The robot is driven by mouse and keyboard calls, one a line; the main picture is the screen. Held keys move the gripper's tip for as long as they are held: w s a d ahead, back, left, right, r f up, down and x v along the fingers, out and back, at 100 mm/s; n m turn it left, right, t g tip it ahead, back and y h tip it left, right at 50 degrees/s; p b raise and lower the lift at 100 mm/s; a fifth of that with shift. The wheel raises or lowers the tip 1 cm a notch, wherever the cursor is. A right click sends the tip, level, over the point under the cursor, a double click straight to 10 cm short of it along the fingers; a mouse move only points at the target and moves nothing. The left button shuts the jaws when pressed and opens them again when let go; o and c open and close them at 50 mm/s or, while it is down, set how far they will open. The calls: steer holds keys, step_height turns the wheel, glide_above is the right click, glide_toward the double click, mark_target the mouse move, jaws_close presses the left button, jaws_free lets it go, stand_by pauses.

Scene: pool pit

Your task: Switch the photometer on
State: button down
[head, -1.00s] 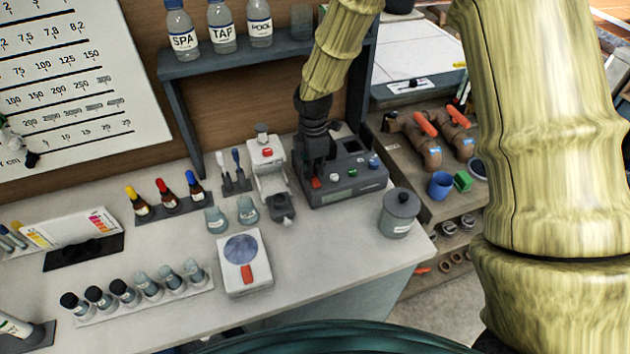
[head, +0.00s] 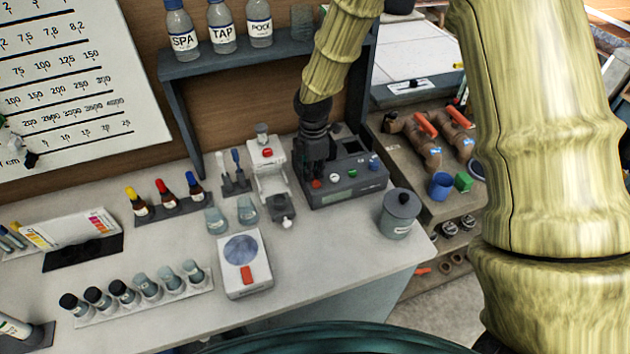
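The photometer is the dark grey box (head: 368,187) at the back right of the bench in the head view. Its sloped front carries a red button (head: 317,184), a white one, a green one and a blue one. Below the buttons is a small greenish display (head: 347,196); I cannot read anything on it. My gripper (head: 316,176) points down over the left part of the photometer, with its tips just behind the red button. The dark fingers hide that part of the top. I cannot tell whether they touch the box or how far apart they are.
A white device with a red button (head: 268,165) stands close left of the photometer. A lidded grey pot (head: 398,215) stands at its front right. A shelf (head: 270,55) with labelled bottles is behind. Vials, dropper bottles and a white scale (head: 243,262) fill the left bench.

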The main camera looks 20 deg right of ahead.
steer(key=shift+r+p, duration=2.6)
steer(key=shift+r, duration=0.85)
